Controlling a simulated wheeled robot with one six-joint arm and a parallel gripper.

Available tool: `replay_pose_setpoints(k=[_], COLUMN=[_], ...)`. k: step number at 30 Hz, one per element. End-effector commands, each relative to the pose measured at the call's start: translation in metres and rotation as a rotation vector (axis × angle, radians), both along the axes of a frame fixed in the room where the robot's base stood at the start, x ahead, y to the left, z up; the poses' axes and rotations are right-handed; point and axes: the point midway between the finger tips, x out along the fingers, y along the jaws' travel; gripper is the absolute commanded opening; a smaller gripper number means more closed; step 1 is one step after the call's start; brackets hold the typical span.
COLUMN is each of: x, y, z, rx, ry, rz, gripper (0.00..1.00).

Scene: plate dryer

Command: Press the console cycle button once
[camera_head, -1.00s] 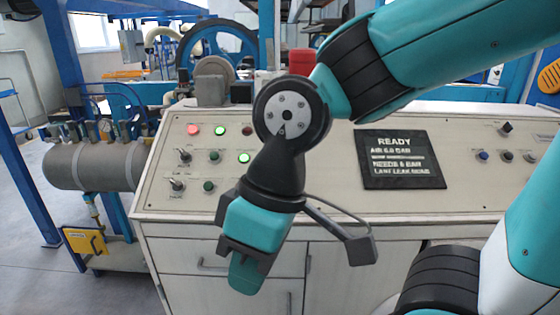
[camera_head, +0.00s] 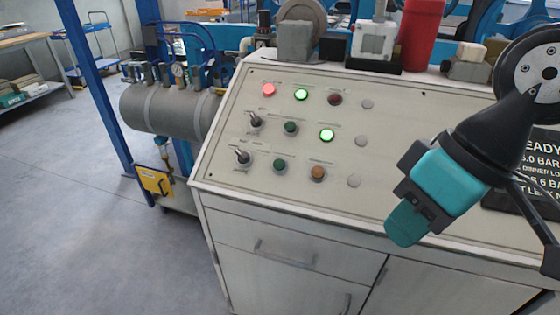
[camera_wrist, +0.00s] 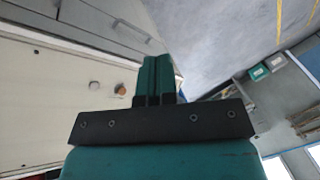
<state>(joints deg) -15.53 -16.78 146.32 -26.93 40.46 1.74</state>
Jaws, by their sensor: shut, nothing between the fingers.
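The console (camera_head: 290,210) has a sloped cream panel with several lamps, buttons and toggle switches at its left. In the head view the bottom row holds a toggle switch (camera_head: 242,156), a dark green button (camera_head: 280,166) and an orange-brown button (camera_head: 318,173). The labels are too small to read, so I cannot tell which is the cycle button. My gripper (camera_head: 402,228) is shut and empty, to the right of these buttons near the panel's front edge.
Red (camera_head: 268,89) and green (camera_head: 301,94) lamps glow above, and another green light (camera_head: 327,135) is lit in the middle row. A dark display (camera_head: 530,170) is partly behind my arm. A grey tank (camera_head: 170,112) stands left; open floor lies front left.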

Motion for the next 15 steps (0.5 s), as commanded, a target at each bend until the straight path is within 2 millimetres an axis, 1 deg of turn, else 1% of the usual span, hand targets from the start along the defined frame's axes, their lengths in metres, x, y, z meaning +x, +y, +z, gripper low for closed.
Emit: replay_pose_setpoints(k=[2,4,5,6,8,9,12,15], x=[0.018,0.043,0.057,0.077,0.109,0.13,0.177,0.212], y=[0.004,0.014,0.019,0.027,0.04,0.049,0.071,0.094], z=[0.009,0.015,0.017,0.018,0.019,0.017,0.008,-0.003], rx=[0.009,0.028,0.038,0.057,0.094,0.126,0.234,0.382], ry=[0.01,0.02,0.023,0.025,0.024,0.021,0.005,-0.006], rz=[-0.098,-0.245,-0.325,-0.441,-0.628,-0.754,-1.038,-1.265], gripper=[0.0,0.0,0.0,0.0,0.0,0.0,0.0,0.0])
